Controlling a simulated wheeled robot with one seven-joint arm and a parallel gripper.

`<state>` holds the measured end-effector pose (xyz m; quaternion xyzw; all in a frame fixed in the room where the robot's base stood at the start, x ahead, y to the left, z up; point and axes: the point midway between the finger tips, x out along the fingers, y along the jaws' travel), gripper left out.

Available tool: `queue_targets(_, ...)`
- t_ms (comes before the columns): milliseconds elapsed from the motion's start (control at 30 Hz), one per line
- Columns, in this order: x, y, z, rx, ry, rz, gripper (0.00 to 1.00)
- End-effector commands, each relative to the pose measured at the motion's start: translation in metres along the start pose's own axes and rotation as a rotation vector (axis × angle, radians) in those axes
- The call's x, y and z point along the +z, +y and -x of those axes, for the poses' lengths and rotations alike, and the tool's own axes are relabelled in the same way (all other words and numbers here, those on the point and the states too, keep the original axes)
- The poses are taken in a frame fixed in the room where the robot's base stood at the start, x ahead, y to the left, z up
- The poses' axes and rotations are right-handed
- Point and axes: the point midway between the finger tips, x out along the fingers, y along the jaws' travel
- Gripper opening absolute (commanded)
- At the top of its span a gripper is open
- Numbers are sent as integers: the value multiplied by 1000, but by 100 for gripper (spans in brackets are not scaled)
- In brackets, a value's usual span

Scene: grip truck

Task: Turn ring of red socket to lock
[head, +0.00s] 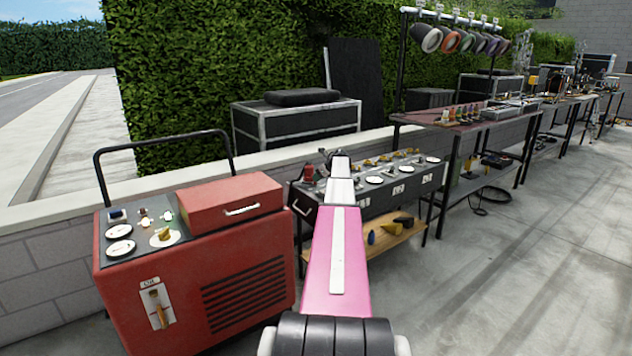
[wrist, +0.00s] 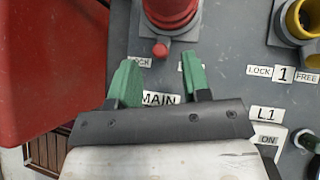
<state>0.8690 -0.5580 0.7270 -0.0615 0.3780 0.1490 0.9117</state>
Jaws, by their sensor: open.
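The red socket (wrist: 172,10) is at the top of the wrist view, partly cut off by the frame edge. Its ring has a small red lug (wrist: 160,48) pointing toward my gripper. The lug lies between a LOCK label (wrist: 139,62) on the left and another label, mostly hidden by my right finger. My gripper (wrist: 160,80) is open, its green fingers spread just below the lug, with nothing between them. A MAIN label shows between the fingers. In the head view a red socket (head: 309,173) stands on the grey panel, left of my pink arm, which hides most of the gripper.
A yellow socket (wrist: 300,20) with LOCK and FREE labels is to the right. A red cabinet (wrist: 50,70) fills the wrist view's left; it is the red generator-like unit (head: 190,260) in the head view. Benches with gear (head: 470,120) stand farther right; the paved floor is clear.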

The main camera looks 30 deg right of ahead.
Motion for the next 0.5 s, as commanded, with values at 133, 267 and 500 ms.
queue_targets(133,0,0,-25,2,1,0,44)
queue_targets(267,1,0,-34,1,0,0,44)
queue_targets(500,0,0,-35,0,-1,0,44)
